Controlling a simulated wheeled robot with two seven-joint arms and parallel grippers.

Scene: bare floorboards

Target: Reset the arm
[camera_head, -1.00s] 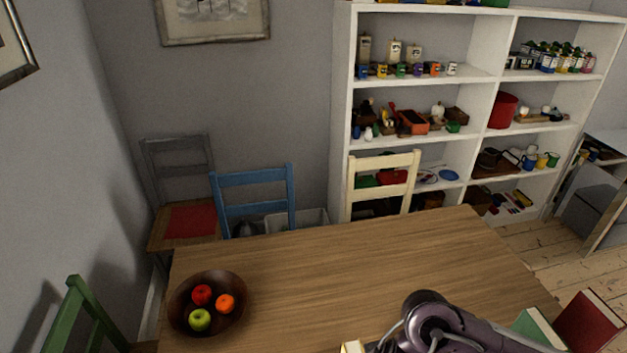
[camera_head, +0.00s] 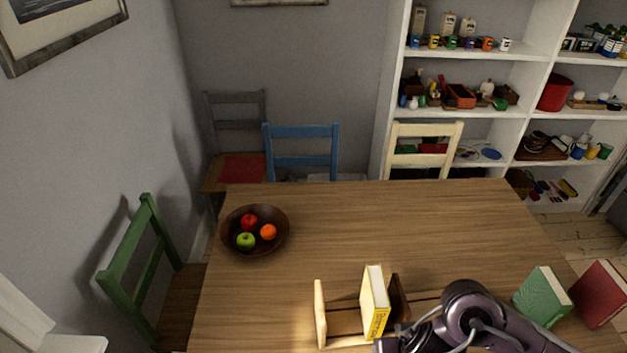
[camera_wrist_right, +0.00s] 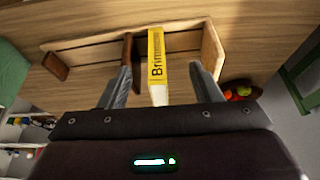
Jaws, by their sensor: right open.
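My right arm (camera_head: 470,318) reaches in from the lower right in the head view, over the table. In the right wrist view my right gripper (camera_wrist_right: 160,78) is open, with one finger on each side of a yellow book (camera_wrist_right: 156,62) and gaps showing beside it. The yellow book (camera_head: 374,300) stands upright in a wooden book rack (camera_head: 320,314), next to a dark divider (camera_head: 400,297). The rack also shows in the wrist view (camera_wrist_right: 212,52). My left gripper is not in view.
A green book (camera_head: 543,295) and a red book (camera_head: 602,292) stand at the table's right. A dark bowl (camera_head: 235,246) of fruit sits at the left. Chairs surround the wooden table (camera_head: 400,225), whose middle is clear. A white shelf (camera_head: 480,112) stands behind.

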